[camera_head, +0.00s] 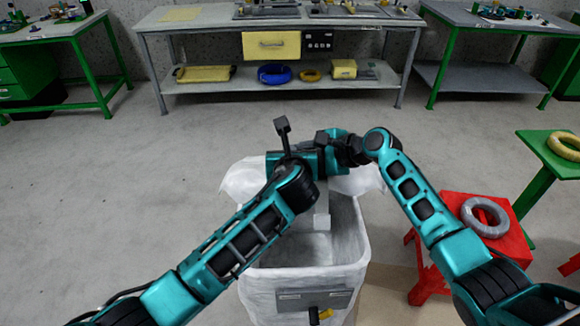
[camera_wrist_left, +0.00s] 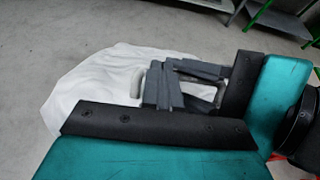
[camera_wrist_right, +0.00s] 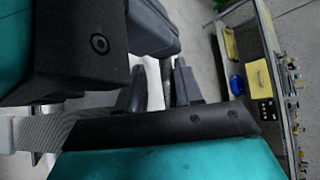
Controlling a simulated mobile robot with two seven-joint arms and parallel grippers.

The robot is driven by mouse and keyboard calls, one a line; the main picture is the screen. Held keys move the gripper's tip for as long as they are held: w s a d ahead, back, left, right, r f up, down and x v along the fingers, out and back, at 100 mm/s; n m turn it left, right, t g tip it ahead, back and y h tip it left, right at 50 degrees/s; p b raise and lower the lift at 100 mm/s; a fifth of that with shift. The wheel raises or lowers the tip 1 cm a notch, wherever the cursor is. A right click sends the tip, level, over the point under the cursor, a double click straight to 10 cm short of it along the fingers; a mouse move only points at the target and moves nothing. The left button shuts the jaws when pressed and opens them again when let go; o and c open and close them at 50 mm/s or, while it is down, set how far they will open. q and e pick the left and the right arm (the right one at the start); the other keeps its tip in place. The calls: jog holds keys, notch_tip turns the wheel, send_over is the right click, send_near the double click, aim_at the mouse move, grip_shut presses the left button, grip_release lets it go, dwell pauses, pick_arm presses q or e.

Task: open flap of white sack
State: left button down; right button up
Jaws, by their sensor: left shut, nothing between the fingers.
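The white sack (camera_head: 262,290) stands upright in front of me, and its top opening shows the inside. White flap cloth spreads outward at its far edge, to the left (camera_head: 240,182) and right (camera_head: 362,182) of my grippers. The cloth also fills much of the left wrist view (camera_wrist_left: 100,85). My left gripper (camera_head: 318,160) is over the sack's far edge, shut and empty. My right gripper (camera_head: 335,140) is close beside it, from the right. The two overlap in the head view, so their fingertips are partly hidden. I cannot tell whether the right fingers hold cloth.
A red stand (camera_head: 470,215) with a grey ring (camera_head: 485,217) is right of the sack. A green table (camera_head: 550,160) with a yellow coil (camera_head: 566,146) is farther right. A grey workbench (camera_head: 205,90) stands at the back. The floor (camera_head: 100,200) on the left is clear.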

pick_arm(q)
jog(key=shift+w+a+f, duration=0.1)
jog(key=shift+a+f, duration=0.05)
jog(key=shift+a, duration=0.05)
pick_arm(e)
jog(key=shift+s+f, duration=0.2)
jog(key=shift+f, duration=0.15)
